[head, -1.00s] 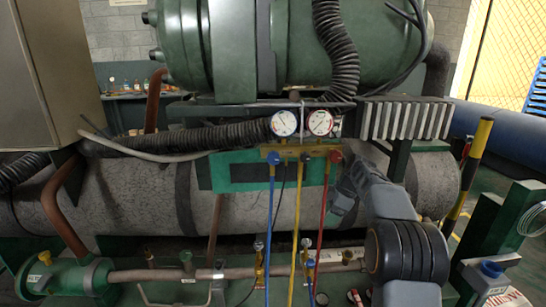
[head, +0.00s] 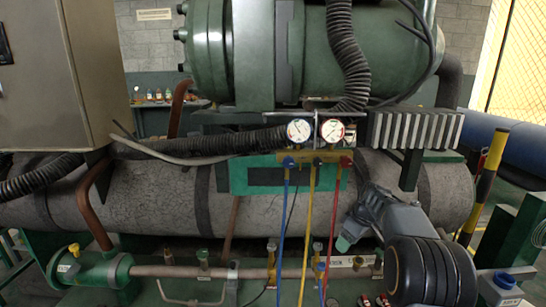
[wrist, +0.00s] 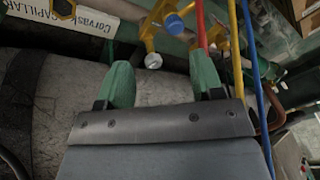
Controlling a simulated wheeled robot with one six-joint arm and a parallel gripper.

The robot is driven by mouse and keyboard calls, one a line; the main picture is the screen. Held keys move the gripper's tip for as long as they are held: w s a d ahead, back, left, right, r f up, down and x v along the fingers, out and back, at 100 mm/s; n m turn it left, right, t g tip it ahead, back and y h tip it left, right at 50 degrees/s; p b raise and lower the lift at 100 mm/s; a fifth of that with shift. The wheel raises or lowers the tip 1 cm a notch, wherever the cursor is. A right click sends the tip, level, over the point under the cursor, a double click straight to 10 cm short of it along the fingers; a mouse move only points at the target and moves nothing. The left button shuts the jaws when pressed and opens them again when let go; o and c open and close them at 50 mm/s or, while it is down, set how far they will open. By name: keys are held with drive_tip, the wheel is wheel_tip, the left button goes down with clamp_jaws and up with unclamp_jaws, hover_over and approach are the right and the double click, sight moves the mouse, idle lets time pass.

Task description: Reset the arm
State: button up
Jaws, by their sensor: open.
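My gripper (wrist: 165,85) shows in the wrist view with two green fingers spread apart and nothing between them. In the head view my gripper (head: 343,243) hangs at the right of the hoses, in front of the grey insulated cylinder (head: 140,200). The gauge manifold has two round gauges (head: 299,131) and (head: 333,131). A blue hose (head: 284,220), a yellow hose (head: 308,220) and a red hose (head: 332,215) hang from it. In the wrist view the red hose (wrist: 202,25) passes close beyond the fingers, without visible contact.
A copper pipe with valves (head: 180,271) runs along the bottom. A yellow-black post (head: 484,185) and a green stand (head: 525,230) are at the right. A blue-capped container (head: 502,283) sits at the lower right. A beige cabinet (head: 85,70) stands at upper left.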

drive_tip(key=s+a+r+m+t+h+p, duration=0.1)
drive_tip(key=s+a+r+m+p, duration=0.1)
drive_tip(key=s+r+p, duration=0.6)
drive_tip(key=s+a+r+m+t+h+p, duration=0.1)
drive_tip(key=s+a+r+m+p, duration=0.1)
drive_tip(key=s+r+p, duration=0.6)
drive_tip(key=s+a+r+m+h+p, duration=0.1)
drive_tip(key=s+a+r+m+p, duration=0.2)
drive_tip(key=s+r+p, duration=0.4)
drive_tip(key=s+r+m, duration=0.1)
drive_tip(key=s+r, duration=0.2)
drive_tip(key=s, duration=0.2)
drive_tip(key=shift+s+r+m+t+p, duration=0.15)
drive_tip(key=shift+s+m+t+p, duration=0.15)
drive_tip(key=shift+t+p, duration=0.1)
drive_tip(key=shift+a, duration=0.1)
